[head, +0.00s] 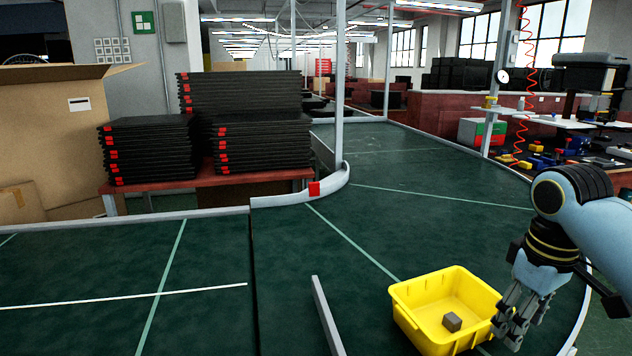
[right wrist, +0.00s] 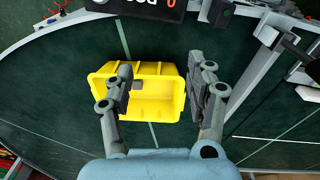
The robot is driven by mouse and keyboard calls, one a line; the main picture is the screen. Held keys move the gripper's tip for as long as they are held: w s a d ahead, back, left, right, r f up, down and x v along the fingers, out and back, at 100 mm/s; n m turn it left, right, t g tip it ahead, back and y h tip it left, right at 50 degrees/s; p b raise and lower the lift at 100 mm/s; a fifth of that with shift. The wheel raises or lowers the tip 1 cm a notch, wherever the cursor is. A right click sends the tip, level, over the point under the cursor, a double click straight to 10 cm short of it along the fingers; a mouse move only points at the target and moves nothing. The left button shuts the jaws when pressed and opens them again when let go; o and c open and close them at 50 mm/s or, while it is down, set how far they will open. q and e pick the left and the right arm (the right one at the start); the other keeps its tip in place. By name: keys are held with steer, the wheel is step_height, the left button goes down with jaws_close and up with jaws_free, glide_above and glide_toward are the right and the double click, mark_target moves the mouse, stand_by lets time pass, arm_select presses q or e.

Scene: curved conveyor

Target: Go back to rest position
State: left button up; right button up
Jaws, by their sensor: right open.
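My right gripper (head: 518,312) comes in from the right in the head view and hangs at the right rim of a yellow bin (head: 408,316). In the right wrist view the right gripper (right wrist: 163,88) is open, its two fingers apart and nothing between them but the view of the yellow bin (right wrist: 160,112) below. A small grey-brown block (head: 452,322) lies on the bin's floor. In the wrist view one finger partly covers the bin's left part. My left gripper is not in view.
The bin stands on a dark green curved conveyor (head: 420,200) with pale lines and a metal rail. A short metal guide (head: 327,318) stands left of the bin. Stacks of black trays (head: 150,150) sit on a red table at the back left, beside a large cardboard box (head: 55,130).

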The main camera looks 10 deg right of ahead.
steer(key=s+a+m+t, duration=0.15)
steer(key=s+a, duration=0.35)
steer(key=s, duration=0.5)
steer(key=s+a+m+t, duration=0.15)
steer(key=s+a, duration=0.35)
steer(key=s, duration=0.5)
steer(key=s+d+f+g+b, duration=0.1)
steer(key=d+f+b, duration=0.15)
steer(key=f, duration=1.35)
steer(key=s+d+f+b, duration=0.1)
steer(key=f+b, duration=0.2)
steer(key=f, duration=1.3)
arm_select(q)
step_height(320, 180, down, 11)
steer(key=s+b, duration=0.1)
steer(key=b, duration=0.4)
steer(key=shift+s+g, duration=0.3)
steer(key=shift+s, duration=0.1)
arm_select(e)
steer(key=s+f+g, duration=0.1)
steer(key=s+f, duration=1.7)
steer(key=f, duration=0.4)
steer(key=shift+s+d+g, duration=0.2)
steer(key=shift+d+g, duration=0.1)
steer(key=shift+f, duration=0.1)
